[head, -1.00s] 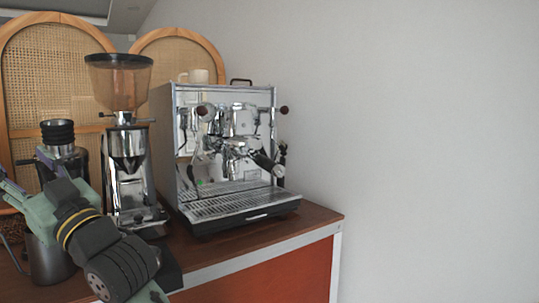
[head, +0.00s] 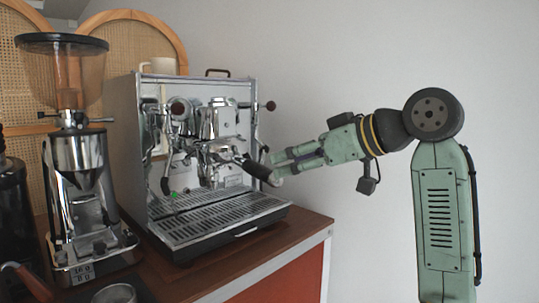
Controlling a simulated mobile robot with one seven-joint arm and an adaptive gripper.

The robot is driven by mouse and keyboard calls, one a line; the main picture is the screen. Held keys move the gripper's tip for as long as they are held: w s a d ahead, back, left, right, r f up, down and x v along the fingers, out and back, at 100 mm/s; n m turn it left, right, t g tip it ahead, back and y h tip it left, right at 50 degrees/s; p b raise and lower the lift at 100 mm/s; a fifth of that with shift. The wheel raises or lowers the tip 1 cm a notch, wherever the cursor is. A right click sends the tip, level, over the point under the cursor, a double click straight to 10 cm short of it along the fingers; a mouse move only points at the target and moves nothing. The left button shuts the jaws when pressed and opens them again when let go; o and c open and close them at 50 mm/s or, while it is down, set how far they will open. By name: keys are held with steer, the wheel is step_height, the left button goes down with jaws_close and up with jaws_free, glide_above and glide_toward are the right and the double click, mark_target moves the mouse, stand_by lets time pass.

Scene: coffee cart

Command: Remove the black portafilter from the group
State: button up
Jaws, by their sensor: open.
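The black portafilter (head: 260,171) sits in the group (head: 219,146) at the front of the chrome espresso machine. Its black handle points out to the right and slightly down, towards me. My gripper (head: 270,165) reaches in from the right, level with the handle. Its fingers are open and close to the handle's outer end. I cannot tell whether they touch it or lie around it. The far fingertip is partly hidden.
The drip tray (head: 215,217) lies below the group. A grinder (head: 83,170) with a smoky hopper stands to the left. A cream cup (head: 163,65) is on top of the machine. Another handle (head: 25,279) shows at lower left. Open space lies right of the counter.

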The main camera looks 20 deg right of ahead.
mark_target(265, 169)
steer(key=shift+w+a+f+b, duration=0.15)
steer(key=shift+w+f+b, duration=0.2)
steer(key=shift+w+b, duration=0.15)
steer(key=b+x, duration=0.2)
steer(key=x, duration=0.4)
steer(key=shift+w+a+f, duration=0.1)
steer(key=shift+w+f, duration=0.05)
steer(key=shift+w, duration=0.15)
steer(key=shift+a, duration=0.1)
steer(key=shift+w, duration=0.1)
steer(key=shift+c, duration=0.3)
jaws_close()
stand_by(0.4)
